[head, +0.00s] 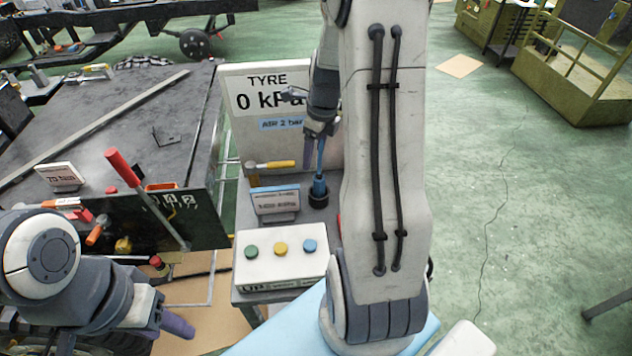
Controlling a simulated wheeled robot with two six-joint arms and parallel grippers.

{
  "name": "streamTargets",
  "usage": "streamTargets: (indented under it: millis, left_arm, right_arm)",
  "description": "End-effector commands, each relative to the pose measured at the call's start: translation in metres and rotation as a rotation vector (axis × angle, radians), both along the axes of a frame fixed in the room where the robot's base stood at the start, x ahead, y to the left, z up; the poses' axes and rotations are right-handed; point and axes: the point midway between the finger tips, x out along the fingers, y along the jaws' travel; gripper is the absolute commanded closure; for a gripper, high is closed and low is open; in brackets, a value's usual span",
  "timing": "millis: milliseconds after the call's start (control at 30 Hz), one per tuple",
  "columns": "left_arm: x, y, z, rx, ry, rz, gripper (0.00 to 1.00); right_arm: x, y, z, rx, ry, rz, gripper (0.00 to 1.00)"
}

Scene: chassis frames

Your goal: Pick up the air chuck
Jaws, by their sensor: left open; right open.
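What looks like the air chuck (319,186) is a blue upright piece with a thin stem, standing in a dark round base on the small bench beside the tyre sign. My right gripper (321,142) is open at the top of the stem, with one purple finger showing just left of it. The other finger is hard to make out, and I cannot tell whether the fingers are around the stem or touch it. My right arm hides what lies to the right. My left gripper (178,322) is open and empty at lower left, away from the air chuck.
A white box with green, yellow and blue buttons (281,262) stands in front of the air chuck. A small sign (275,203) and a yellow-handled hammer (271,165) are to its left. The tyre display (250,110) stands behind. A dark workbench (120,120) fills the left.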

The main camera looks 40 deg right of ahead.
Motion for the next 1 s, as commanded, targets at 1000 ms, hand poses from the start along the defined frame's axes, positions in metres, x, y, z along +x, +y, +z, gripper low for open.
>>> streamTargets:
  millis: [1000]
  left_arm:
    - [0.0,0.0,0.005,0.0,0.0,0.0,0.5]
  right_arm:
    - [0.003,-0.016,-0.11,0.015,0.003,-0.17,0.24]
